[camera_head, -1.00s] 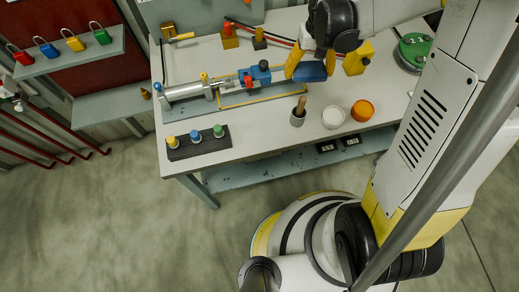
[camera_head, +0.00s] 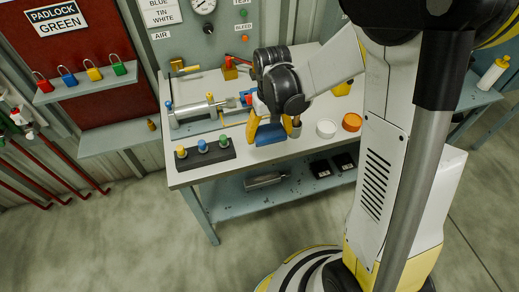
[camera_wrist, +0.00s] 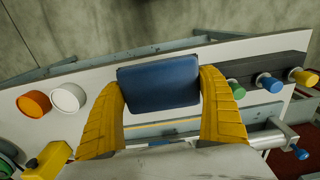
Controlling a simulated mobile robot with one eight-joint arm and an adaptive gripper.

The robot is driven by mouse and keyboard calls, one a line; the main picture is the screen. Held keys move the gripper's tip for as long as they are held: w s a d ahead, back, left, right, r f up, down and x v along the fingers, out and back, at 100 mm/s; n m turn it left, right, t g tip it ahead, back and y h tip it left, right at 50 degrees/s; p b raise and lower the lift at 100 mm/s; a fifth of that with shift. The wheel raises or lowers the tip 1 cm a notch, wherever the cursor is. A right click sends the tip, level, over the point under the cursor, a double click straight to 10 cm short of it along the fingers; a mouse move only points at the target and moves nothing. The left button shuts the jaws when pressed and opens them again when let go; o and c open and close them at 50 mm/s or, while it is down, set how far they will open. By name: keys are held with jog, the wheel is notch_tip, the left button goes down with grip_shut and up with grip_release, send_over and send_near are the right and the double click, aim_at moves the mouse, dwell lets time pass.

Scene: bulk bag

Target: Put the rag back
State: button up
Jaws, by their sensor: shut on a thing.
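The blue rag (camera_head: 269,134) is a folded, flat pad between the yellow fingers of my gripper (camera_head: 271,128). In the wrist view the rag (camera_wrist: 158,83) fills the gap, with a finger against each side, and my gripper (camera_wrist: 160,100) is shut on it. In the head view it is over the front part of the bench top (camera_head: 205,172), between the button strip and the tins. Its height above the bench is hard to tell. A yellow outline (camera_wrist: 150,127) on the bench shows partly behind the rag in the wrist view.
The dark strip with coloured knobs (camera_head: 206,152) lies left of the rag. A white tin (camera_head: 326,128) and an orange tin (camera_head: 351,122) stand to the right. A metal cylinder assembly (camera_head: 195,112) lies behind.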

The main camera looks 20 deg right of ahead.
notch_tip(320, 180, down, 4)
jog(key=b, duration=0.3)
jog(key=shift+s+a+f, duration=0.1)
jog(key=shift+s+f, duration=0.05)
jog(key=w+r+b, duration=0.2)
jog(key=w+r, duration=0.1)
jog(key=w, duration=0.4)
jog(key=f+b, duration=0.4)
jog(key=f, duration=0.5)
jog(key=shift+s+f, duration=0.1)
jog(key=shift+s, duration=0.1)
jog(key=shift+f, duration=0.2)
jog(key=o, duration=1.2)
jog(key=shift+c, duration=0.2)
jog(key=shift+r, duration=0.15)
